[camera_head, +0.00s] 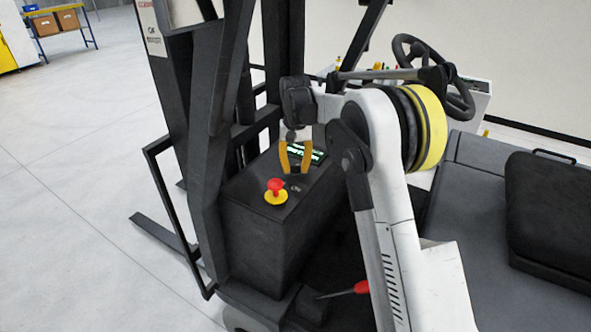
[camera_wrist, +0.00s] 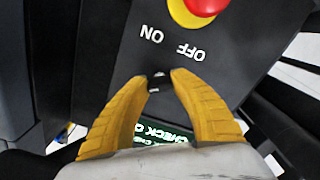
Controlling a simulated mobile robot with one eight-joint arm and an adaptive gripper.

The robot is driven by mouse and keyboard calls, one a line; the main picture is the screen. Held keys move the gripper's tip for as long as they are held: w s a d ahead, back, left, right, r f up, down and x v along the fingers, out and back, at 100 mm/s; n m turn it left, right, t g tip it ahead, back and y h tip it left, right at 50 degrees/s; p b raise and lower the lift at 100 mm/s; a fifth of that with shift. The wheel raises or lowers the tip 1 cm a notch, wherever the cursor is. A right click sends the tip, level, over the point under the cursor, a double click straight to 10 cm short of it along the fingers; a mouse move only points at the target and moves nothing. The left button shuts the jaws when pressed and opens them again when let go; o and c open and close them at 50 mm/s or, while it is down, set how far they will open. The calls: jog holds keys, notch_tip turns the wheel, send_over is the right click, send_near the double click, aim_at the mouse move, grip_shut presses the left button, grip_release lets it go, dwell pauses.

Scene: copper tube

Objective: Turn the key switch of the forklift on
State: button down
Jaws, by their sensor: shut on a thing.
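The forklift's key switch (camera_wrist: 159,82) is a small dark piece between my fingertips in the wrist view, near the white ON and OFF lettering. My gripper (camera_head: 295,172) has yellow fingers and reaches down to the top of the black console (camera_head: 258,230). In the wrist view my gripper (camera_wrist: 160,76) is shut on the key switch, one finger on each side. The fingers and my arm hide part of the switch in the head view. I cannot tell the key's exact angle.
A red and yellow emergency button (camera_head: 276,191) stands beside the switch. A green-lit display (camera_head: 308,152) lies behind my fingers. The mast (camera_head: 205,110) rises at left, the steering wheel (camera_head: 425,60) and black seat (camera_head: 550,200) are at right. A red-handled lever (camera_head: 360,287) is below.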

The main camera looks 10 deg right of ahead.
aim_at(296, 166)
jog(key=shift+m, duration=0.4)
jog(key=c, duration=1.1)
grip_release()
jog(key=shift+o, duration=0.2)
notch_tip(296, 166, up, 12)
jog(key=shift+s, duration=0.1)
